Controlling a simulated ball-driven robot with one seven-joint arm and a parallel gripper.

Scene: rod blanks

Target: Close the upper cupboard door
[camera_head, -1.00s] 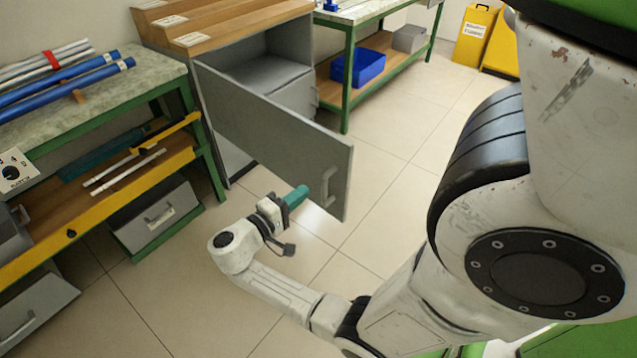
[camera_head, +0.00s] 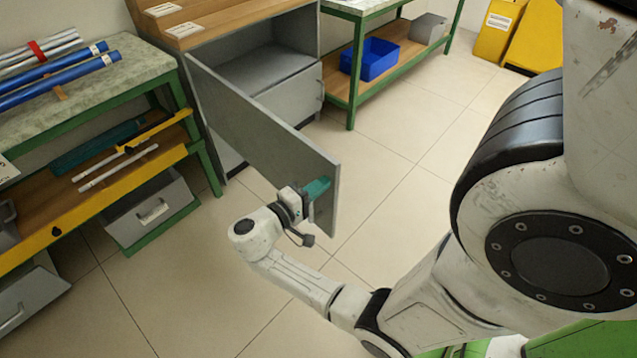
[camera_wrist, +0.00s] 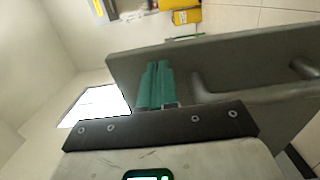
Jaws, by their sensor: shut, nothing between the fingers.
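The grey upper cupboard door (camera_head: 255,120) stands wide open, swung out from the left front edge of the grey cupboard (camera_head: 238,62). The open upper compartment shows behind it. My gripper (camera_head: 318,188) is at the door's free end, on its handle side, with its teal fingers shut and empty. In the wrist view the fingers (camera_wrist: 155,85) lie over the door panel (camera_wrist: 240,50). The door handle (camera_wrist: 305,68) shows to the right of them there. In the head view my gripper hides the handle. I cannot tell whether the fingertips touch the door.
A workbench (camera_head: 125,72) with blue rods stands at the left, with a grey drawer (camera_head: 150,212) below. A green-framed table (camera_head: 352,88) with a blue bin (camera_head: 370,60) stands behind at the right. The tiled floor (camera_head: 400,130) right of the door is clear.

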